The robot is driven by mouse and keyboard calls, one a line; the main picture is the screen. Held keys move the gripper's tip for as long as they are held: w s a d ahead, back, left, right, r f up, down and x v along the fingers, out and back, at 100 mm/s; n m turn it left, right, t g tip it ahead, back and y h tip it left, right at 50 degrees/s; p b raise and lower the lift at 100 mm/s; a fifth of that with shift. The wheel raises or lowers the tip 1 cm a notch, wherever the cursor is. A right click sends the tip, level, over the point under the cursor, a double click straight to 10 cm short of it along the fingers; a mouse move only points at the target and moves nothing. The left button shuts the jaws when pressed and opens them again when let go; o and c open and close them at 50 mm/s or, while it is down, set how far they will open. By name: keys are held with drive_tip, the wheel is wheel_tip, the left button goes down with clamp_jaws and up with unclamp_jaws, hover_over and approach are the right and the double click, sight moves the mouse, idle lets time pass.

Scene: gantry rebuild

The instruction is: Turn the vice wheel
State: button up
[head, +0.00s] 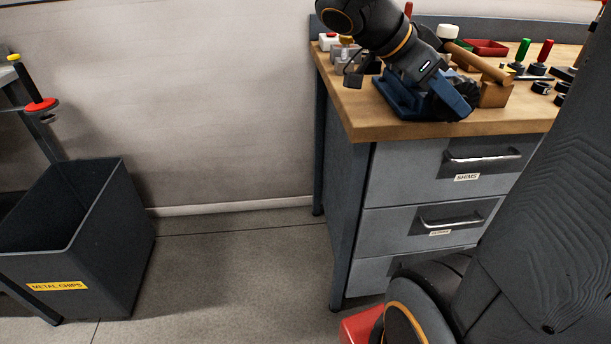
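A blue vice (402,101) sits on the wooden top of the workbench, near its front left. My arm comes down over it from the top of the head view. My gripper (447,98) is at the vice's right part, where dark shapes overlap. I cannot make out its fingertips, or whether they are open or shut. The vice wheel is not clearly visible; it may be hidden by my gripper and wrist. I cannot tell whether my gripper touches it.
The workbench (365,125) has grey drawers below. A wooden-handled mallet (478,62), a red tray (487,47) and several tools lie behind and right of the vice. A dark metal chips bin (110,240) stands at left. Floor between is clear.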

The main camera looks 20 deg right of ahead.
drive_tip(key=shift+d+r+t+y+p, duration=0.2)
drive_tip(key=shift+y+p, duration=0.5)
drive_tip(key=shift+p, duration=1.15)
drive_tip(key=shift+a+r+t+y+p, duration=0.2)
drive_tip(key=shift+y+p, duration=0.5)
drive_tip(key=shift+p, duration=1.1)
drive_tip(key=shift+d+p, duration=0.15)
drive_tip(key=shift+p, duration=0.35)
drive_tip(key=y+p, duration=0.2)
drive_tip(key=p, duration=0.3)
drive_tip(key=t+y+p, duration=0.1)
drive_tip(key=y+p, duration=0.1)
drive_tip(key=p, duration=0.3)
drive_tip(key=shift+s+d+r, duration=0.15)
